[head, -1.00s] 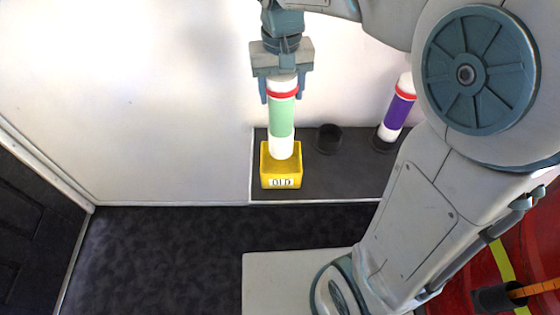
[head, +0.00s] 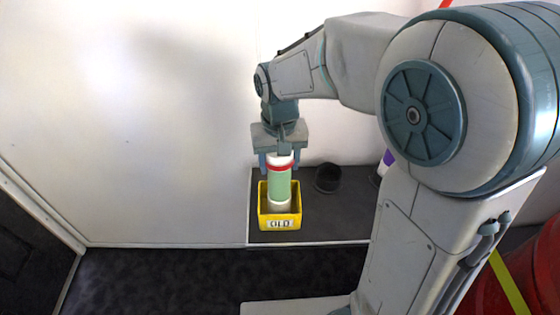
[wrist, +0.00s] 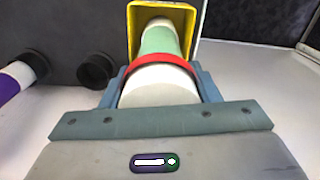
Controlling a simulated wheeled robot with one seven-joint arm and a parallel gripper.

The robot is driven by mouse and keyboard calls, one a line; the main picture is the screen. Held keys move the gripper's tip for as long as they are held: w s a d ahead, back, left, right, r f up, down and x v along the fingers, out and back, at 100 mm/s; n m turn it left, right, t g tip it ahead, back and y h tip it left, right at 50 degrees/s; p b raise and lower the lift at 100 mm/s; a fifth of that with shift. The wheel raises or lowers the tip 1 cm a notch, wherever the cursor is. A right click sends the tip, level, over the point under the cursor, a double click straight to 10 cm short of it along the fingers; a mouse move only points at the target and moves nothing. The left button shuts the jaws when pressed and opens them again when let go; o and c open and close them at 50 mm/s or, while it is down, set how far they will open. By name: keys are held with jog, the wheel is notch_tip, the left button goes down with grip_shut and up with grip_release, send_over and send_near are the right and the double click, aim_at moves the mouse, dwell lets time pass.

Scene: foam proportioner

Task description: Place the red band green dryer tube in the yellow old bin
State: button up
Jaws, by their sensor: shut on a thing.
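The dryer tube (head: 280,186) is white with a green middle and a red band near its top. It stands upright, its lower end inside the yellow bin (head: 280,223) marked OLD. My gripper (head: 279,163) is shut on the tube's upper part, around the red band. In the wrist view the tube (wrist: 158,42) runs from between my fingers down into the yellow bin (wrist: 190,12). Whether its lower end touches the bin floor is hidden.
The bin stands on a dark shelf (head: 330,222) against a white wall. An empty black holder (head: 327,178) is to its right. A purple tube (head: 388,159) stands further right, mostly behind my arm. A red tank (head: 535,270) is at the lower right.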

jog(key=shift+f, duration=0.15)
jog(key=o, duration=1.6)
jog(key=shift+o, duration=0.2)
notch_tip(320, 180, up, 12)
jog(key=p, duration=0.2)
jog(key=shift+p, duration=0.35)
jog(key=s+d+f+m+t, duration=0.1)
jog(key=s+d+f, duration=0.6)
jog(key=s+d, duration=0.5)
jog(key=shift+d+m+t, duration=0.25)
jog(key=shift+m+t, duration=0.05)
jog(key=shift+t, duration=0.1)
jog(key=shift+s, duration=0.1)
